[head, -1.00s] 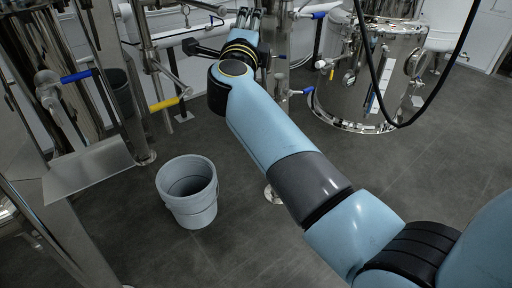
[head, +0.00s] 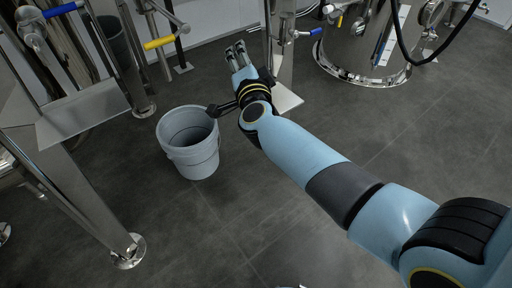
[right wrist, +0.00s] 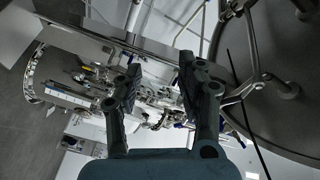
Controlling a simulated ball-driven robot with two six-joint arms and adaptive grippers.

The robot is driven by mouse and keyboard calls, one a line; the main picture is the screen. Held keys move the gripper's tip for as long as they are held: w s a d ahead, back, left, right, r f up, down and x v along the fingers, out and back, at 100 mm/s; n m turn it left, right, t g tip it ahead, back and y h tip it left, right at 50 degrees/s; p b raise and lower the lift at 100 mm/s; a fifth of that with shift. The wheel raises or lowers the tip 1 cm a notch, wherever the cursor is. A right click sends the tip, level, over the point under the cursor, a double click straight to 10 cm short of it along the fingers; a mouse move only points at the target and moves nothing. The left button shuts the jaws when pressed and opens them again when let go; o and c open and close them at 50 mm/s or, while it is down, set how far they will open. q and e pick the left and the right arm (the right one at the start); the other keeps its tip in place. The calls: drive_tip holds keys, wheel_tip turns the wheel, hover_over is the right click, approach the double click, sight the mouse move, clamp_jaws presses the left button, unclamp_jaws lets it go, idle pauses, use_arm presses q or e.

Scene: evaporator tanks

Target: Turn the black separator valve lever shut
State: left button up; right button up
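I cannot pick out the black separator valve lever with certainty. My right gripper (head: 235,52) is above the floor, beyond the bucket and left of a steel post. In the right wrist view its two fingers (right wrist: 156,88) are apart with nothing between them. Pipework and small valves lie far beyond the fingers there. My left gripper is not in view.
A grey bucket (head: 190,155) stands on the floor left of my right arm. A yellow handle (head: 160,43) and a blue handle (head: 62,9) are at the upper left. A steel tank (head: 370,55) stands at the back right. Floor at the bottom middle is clear.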

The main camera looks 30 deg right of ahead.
drive_tip(key=s+a+f+n+g+y+b, duration=0.1)
drive_tip(key=s+f, duration=0.4)
drive_tip(key=f, duration=0.5)
drive_tip(key=s+a+f+n+g+y+b, duration=0.1)
drive_tip(key=s+f+n, duration=0.4)
drive_tip(key=f, duration=0.6)
drive_tip(key=shift+a+f+n+g+y, duration=0.15)
drive_tip(key=shift+a+n+g+y, duration=0.45)
drive_tip(key=shift+y, duration=0.8)
drive_tip(key=shift+d, duration=0.15)
